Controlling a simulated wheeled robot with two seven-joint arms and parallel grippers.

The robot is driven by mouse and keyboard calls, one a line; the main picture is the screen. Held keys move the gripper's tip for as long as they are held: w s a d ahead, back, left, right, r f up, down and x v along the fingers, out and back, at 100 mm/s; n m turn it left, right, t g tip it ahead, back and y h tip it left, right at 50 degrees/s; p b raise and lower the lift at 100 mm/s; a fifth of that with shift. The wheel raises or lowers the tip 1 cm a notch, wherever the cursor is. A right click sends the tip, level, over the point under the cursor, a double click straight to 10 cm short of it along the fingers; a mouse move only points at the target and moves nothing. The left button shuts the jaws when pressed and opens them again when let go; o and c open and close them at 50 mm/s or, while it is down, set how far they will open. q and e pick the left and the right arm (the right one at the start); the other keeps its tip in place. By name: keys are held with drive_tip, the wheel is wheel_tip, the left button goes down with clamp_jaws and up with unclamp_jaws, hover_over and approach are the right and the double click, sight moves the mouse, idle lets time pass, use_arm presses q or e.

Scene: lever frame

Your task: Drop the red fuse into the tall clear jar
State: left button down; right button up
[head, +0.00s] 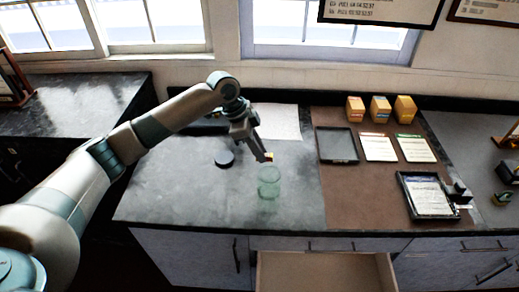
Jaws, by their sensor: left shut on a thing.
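The tall clear jar (268,190) stands upright on the dark counter, greenish and see-through, with its mouth toward the gripper. My left gripper (265,157) points down just above and behind the jar's rim in the picture. No red fuse can be made out elsewhere. My right gripper is not in view.
An open drawer (325,272) juts out below the counter. A brown mat (370,196) on the right bears a black tray (336,145), cards, a clipboard (427,195) and yellow boxes (380,109).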

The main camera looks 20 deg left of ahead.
use_arm(q)
drive_tip(key=c, duration=1.6)
unclamp_jaws()
drive_tip(key=shift+r, duration=0.1)
drive_tip(key=shift+a+r+b, duration=0.25)
drive_tip(key=shift+r+b, duration=0.15)
drive_tip(key=shift+r, duration=0.1)
drive_tip(key=b+v, duration=0.6)
drive_tip(key=v, duration=1)
drive_tip(key=shift+s+a, duration=0.1)
